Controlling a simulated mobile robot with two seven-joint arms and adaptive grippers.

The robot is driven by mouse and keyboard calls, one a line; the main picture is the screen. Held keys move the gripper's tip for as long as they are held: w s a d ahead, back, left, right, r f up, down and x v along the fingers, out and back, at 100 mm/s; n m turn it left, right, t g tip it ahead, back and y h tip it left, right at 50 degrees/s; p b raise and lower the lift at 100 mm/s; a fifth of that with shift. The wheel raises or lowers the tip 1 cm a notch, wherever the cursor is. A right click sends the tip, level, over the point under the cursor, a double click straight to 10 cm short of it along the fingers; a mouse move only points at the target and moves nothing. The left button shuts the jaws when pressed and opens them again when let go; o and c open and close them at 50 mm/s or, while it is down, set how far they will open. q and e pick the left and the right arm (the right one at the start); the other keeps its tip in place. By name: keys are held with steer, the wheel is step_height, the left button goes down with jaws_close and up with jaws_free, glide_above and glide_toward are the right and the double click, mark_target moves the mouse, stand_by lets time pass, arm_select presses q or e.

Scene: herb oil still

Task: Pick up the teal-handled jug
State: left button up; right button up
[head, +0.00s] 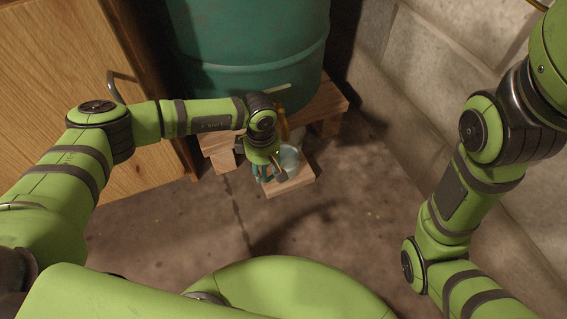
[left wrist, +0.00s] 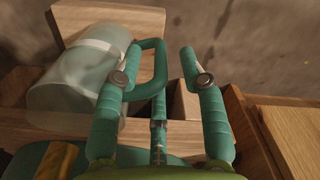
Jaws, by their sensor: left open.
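The jug (head: 289,158) is a pale, clear vessel standing on a small wooden block (head: 299,184) below the barrel. In the left wrist view the jug's body (left wrist: 68,88) is at left, and its teal handle (left wrist: 158,68) points right. My left gripper (head: 262,176) is low beside the jug, on its handle side. In the left wrist view the left gripper (left wrist: 161,50) is open, with the handle's outer bar between its two teal fingers. One finger overlaps the handle's jug side; I cannot tell whether it passes through the loop. My right gripper is out of view.
A large green barrel (head: 245,50) stands on a wooden stand (head: 332,101) behind the jug. A brass tap (head: 283,122) hangs just above it. A wooden cabinet door (head: 50,70) is at left, a block wall (head: 440,70) at right. The floor in front is clear.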

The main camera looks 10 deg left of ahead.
mark_target(266, 183)
arm_select(q)
step_height(266, 183, down, 5)
steer(key=b, duration=0.4)
steer(key=shift+w+a, duration=0.1)
steer(key=shift+r, duration=0.1)
jaws_close()
